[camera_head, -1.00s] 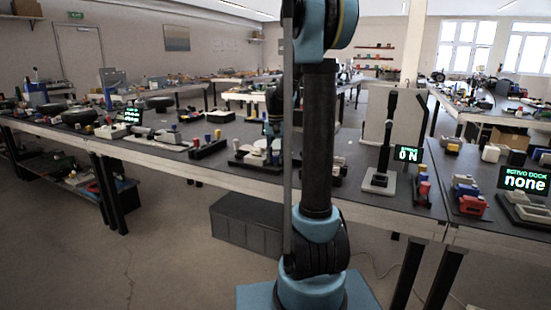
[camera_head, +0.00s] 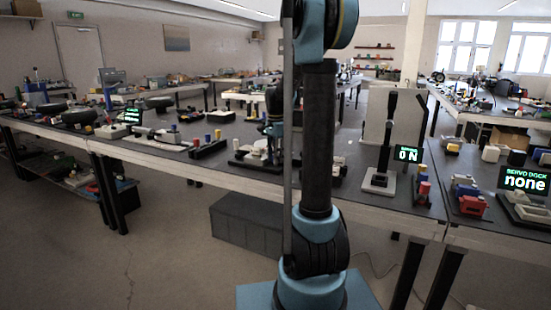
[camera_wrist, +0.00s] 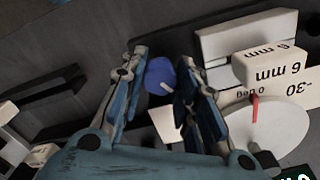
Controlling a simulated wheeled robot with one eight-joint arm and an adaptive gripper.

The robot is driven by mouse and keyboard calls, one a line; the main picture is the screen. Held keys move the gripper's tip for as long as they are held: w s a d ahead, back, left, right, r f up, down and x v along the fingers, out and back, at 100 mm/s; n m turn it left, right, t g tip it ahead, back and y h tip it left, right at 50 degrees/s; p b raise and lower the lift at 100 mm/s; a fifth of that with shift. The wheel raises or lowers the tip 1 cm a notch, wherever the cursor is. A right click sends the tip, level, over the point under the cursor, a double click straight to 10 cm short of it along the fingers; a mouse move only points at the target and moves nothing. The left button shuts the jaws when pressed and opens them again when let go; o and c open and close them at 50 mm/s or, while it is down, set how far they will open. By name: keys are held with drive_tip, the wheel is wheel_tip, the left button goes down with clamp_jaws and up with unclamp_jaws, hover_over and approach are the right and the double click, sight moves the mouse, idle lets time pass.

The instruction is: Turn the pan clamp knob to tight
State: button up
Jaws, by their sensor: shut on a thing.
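A blue round knob (camera_wrist: 160,76) with a pale pointer mark shows in the wrist view, between the two fingers of my gripper (camera_wrist: 163,72). The gripper is shut on the knob, with a finger on each side. A white plate (camera_wrist: 165,122) lies beneath and beside the knob. In the head view, the gripper end (camera_head: 273,125) is partly visible left of my arm column, over the fixture on the bench. The knob cannot be made out there.
A white disc (camera_wrist: 265,125) with a red pointer and a white block marked "6 mm" (camera_wrist: 268,66) stand right of the gripper in the wrist view. In the head view, a lever stand (camera_head: 380,180) is to the right, and small blocks (camera_head: 208,146) are to the left.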

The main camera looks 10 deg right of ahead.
drive_tip(key=shift+w+m, duration=0.1)
drive_tip(key=shift+m, duration=0.3)
drive_tip(key=o, duration=1.1)
drive_tip(key=shift+c, duration=0.2)
wheel_tip(320, 180, up, 12)
